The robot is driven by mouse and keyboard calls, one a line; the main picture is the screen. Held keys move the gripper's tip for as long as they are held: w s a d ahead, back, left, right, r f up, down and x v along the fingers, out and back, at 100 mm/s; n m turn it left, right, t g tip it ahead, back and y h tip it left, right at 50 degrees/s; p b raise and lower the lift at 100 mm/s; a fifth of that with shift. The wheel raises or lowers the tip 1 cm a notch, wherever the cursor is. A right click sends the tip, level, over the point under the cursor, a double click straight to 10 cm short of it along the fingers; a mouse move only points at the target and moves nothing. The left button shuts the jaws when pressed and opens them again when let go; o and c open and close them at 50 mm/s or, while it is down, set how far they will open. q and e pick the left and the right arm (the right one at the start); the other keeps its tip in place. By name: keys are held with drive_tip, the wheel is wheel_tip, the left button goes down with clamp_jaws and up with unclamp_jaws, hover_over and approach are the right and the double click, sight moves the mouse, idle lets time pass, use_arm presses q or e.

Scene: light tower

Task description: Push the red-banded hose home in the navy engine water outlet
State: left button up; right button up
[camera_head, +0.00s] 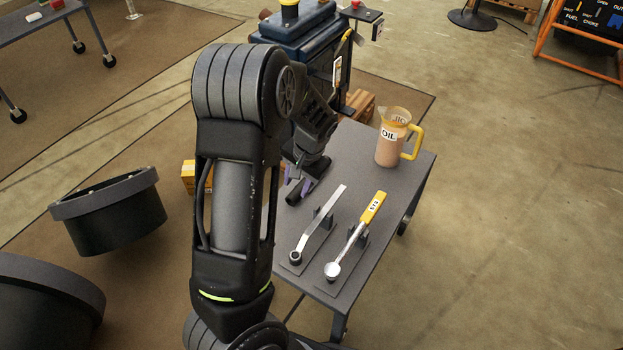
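The navy engine (301,36) stands beyond the table at the top centre, with a yellow cap on top. My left arm crosses in front of it and hides part of its near side. I cannot make out the water outlet or a red-banded hose. My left gripper (300,188) is over the left edge of the grey table, with purple parts at its fingers. A short black piece shows at the fingertips; I cannot tell whether it is held or part of the gripper. My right gripper is not in view.
On the grey table (345,170) stand an oil jug (391,139) with a yellow handle, a wrench-like tool (318,225) and a yellow-handled tool (356,235) on rests. Dark round tubs (110,212) stand at left. A wooden crate (359,104) sits by the engine.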

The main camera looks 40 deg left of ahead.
sight(295, 194)
use_arm(q)
drive_tip(key=b+x, duration=0.2)
drive_tip(key=x, duration=0.3)
drive_tip(key=shift+w+d+f, duration=0.1)
drive_tip(key=shift+w+f, duration=0.05)
drive_tip(key=shift+c, duration=0.6)
clamp_jaws()
idle(0.4)
